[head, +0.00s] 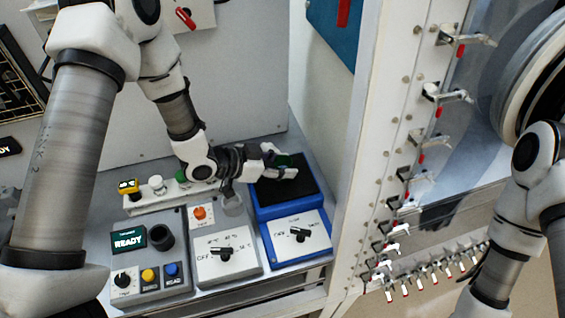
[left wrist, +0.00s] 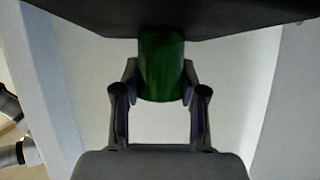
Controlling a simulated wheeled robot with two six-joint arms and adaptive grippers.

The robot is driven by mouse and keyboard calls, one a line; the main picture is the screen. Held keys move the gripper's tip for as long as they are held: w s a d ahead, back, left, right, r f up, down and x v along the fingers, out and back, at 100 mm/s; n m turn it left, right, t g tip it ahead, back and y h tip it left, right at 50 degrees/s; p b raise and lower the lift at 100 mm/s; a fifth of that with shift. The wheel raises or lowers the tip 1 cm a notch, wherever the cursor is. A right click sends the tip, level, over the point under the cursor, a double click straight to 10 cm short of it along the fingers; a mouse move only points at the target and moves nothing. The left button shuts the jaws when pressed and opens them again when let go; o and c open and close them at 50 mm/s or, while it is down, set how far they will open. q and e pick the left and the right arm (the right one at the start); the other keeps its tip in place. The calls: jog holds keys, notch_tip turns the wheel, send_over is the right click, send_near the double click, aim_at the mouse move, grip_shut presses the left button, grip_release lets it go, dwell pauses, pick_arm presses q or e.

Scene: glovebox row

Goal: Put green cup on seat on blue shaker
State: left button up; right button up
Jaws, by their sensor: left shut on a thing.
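The green cup (left wrist: 160,68) is between the fingers of my left gripper (left wrist: 160,95) in the left wrist view. In the head view my left gripper (head: 281,162) is shut on the cup, and only a dark green part of the cup (head: 287,160) shows. The gripper reaches in from the left over the black top (head: 291,189) of the blue shaker (head: 265,213). In the left wrist view the dark top (left wrist: 170,18) meets the cup's edge in the picture; I cannot tell whether they touch. The seat itself is not clearly visible. My right gripper is out of view.
A grey unit with a knob (head: 222,252) and an orange button stands left of the shaker. A clamp-lined frame (head: 375,150) rises close on the right.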

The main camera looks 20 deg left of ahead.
pick_arm(q)
jog(key=o, duration=1.1)
jog(key=shift+o, duration=0.2)
jog(key=shift+r, duration=0.1)
jog(key=v, duration=1.2)
jog(key=shift+s, duration=0.1)
